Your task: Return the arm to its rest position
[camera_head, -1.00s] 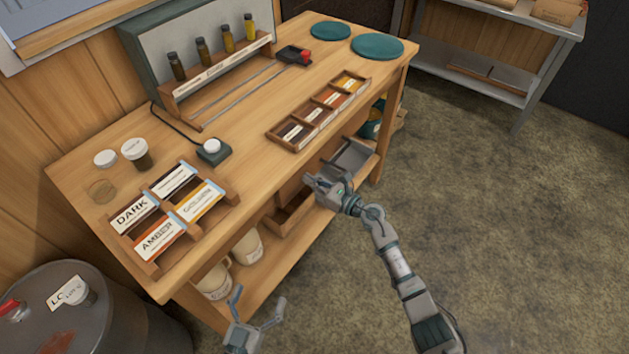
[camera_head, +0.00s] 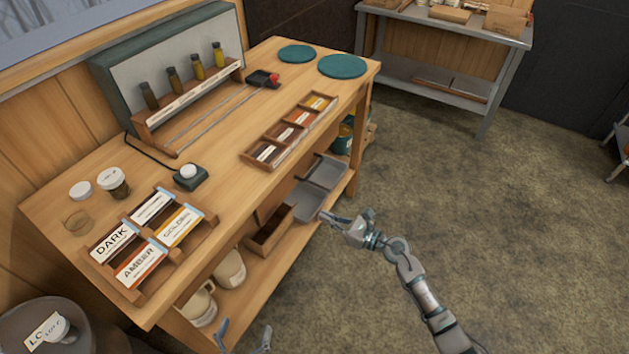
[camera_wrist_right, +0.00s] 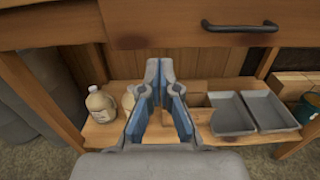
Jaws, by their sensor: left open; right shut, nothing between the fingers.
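My right gripper (camera_head: 325,218) is shut and empty. It stands off the front edge of the wooden bench (camera_head: 232,186), in front of the lower shelf. In the right wrist view, its two fingers (camera_wrist_right: 160,68) come together at the tips, facing the space under the bench. My left gripper (camera_head: 243,338) is open and empty at the bottom edge of the head view. Only its fingertips show there, and they touch nothing.
A drawer handle (camera_wrist_right: 240,26) is above the right gripper. Grey trays (camera_head: 306,203), a wooden box (camera_head: 270,232) and jugs (camera_head: 230,268) sit on the lower shelf. Label frames (camera_head: 150,240) and a sample rack (camera_head: 290,133) lie on the bench top.

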